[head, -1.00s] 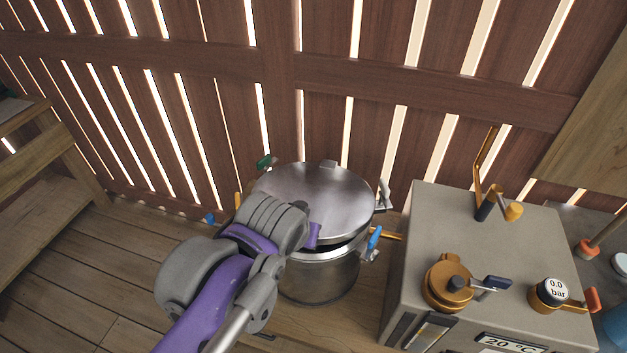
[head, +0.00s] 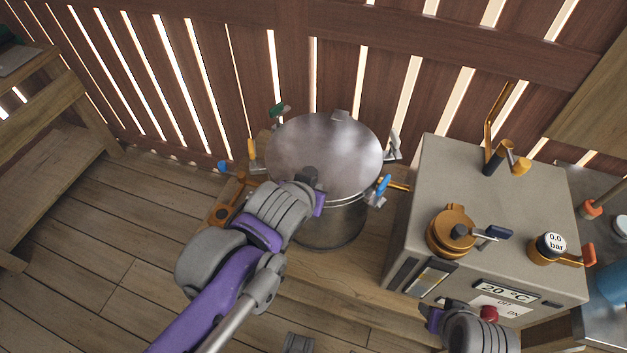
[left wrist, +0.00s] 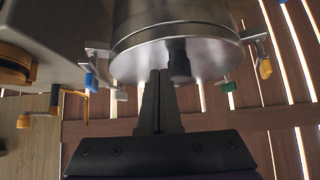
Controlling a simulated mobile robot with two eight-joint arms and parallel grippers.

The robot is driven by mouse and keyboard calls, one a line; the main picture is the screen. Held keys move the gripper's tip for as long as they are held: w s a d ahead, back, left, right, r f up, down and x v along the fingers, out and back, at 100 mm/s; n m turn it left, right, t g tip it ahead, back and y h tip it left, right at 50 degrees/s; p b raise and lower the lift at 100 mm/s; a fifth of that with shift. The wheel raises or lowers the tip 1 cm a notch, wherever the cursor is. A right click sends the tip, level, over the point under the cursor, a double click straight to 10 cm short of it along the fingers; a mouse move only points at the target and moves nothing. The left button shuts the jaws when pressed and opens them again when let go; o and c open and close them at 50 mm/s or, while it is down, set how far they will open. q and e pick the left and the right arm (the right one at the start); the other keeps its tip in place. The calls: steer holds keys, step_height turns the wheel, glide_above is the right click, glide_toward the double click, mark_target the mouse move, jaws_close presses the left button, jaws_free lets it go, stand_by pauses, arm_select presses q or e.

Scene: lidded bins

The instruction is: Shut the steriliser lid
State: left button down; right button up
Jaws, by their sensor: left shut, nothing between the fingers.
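The steriliser is a round steel pot (head: 335,228) with a shiny steel lid (head: 335,140). The lid lies over the pot's mouth, and I see no open gap at the visible front right rim.
Clamps with coloured handles, such as a blue one (head: 383,186) and a green one (head: 279,109), stand around the pot rim. A grey control box (head: 400,225) with valves stands close to the right. A slatted wall is behind. Floor at left is clear.

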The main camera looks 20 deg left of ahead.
arm_select(q)
steer(key=p+v, duration=0.2)
steer(key=v, duration=0.8)
steer(key=s+a+f+g+p, duration=0.3)
steer(key=s+a+f+p, duration=0.2)
steer(key=f, duration=0.5)
steer(key=shift+f+g, duration=0.25)
steer(key=shift+g, duration=0.05)
arm_select(e)
step_height(320, 180, up, 9)
steer(key=w, duration=0.1)
steer(key=shift+w, duration=0.2)
arm_select(q)
steer(key=shift+a, duration=0.1)
arm_select(e)
steer(key=shift+f, duration=0.1)
steer(key=shift+c, duration=0.4)
